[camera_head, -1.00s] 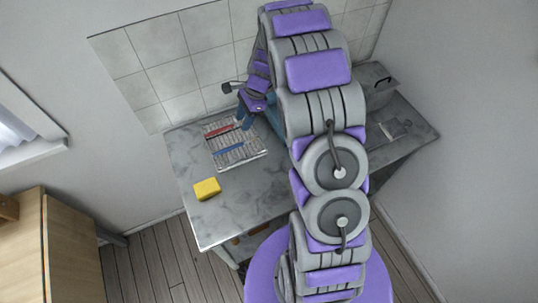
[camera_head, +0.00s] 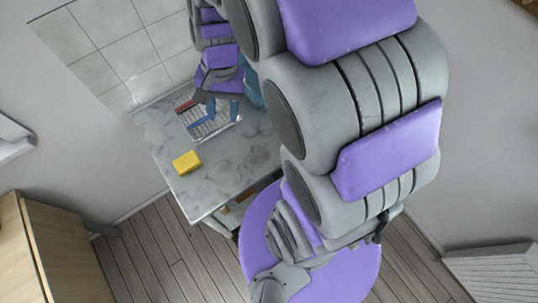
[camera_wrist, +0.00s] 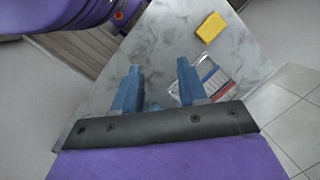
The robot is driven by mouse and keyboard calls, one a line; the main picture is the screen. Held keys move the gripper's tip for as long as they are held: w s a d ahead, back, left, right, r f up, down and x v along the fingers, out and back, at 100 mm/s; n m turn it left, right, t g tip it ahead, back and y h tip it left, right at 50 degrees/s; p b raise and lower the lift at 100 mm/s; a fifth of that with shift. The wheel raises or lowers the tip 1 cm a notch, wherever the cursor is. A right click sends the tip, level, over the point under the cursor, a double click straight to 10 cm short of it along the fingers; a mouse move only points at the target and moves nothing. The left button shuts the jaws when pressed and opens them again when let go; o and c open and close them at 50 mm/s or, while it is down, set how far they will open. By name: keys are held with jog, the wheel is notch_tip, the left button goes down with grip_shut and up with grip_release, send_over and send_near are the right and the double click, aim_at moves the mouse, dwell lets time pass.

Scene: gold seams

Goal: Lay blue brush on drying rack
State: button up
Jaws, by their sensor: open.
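The wire drying rack (camera_head: 224,132) lies on the marble counter. A red brush (camera_head: 185,106) lies along its back left part. The blue brush (camera_head: 203,130) shows as a thin blue strip on the rack, partly hidden by my gripper in the head view. In the wrist view, the rack (camera_wrist: 174,88) is beyond the right finger, with the blue brush (camera_wrist: 209,74) across it. My gripper (camera_head: 222,110) has blue fingers, spread apart, over the rack's back right side in the head view. The wrist view shows my gripper (camera_wrist: 158,82) open, with only counter between the fingers.
A yellow sponge (camera_head: 187,161) sits on the counter (camera_head: 215,185) in front of the rack; it also shows in the wrist view (camera_wrist: 210,27). A tiled wall (camera_head: 110,45) stands behind. A wooden cabinet (camera_head: 45,250) is at lower left. The counter around the sponge is clear.

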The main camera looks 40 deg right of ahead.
jog(key=s+r+n+h, duration=0.2)
jog(key=s+n, duration=0.5)
jog(key=s, duration=1)
jog(key=shift+s+d+r+n, duration=0.2)
jog(key=shift+d+r+n, duration=0.1)
jog(key=shift+d+r, duration=0.25)
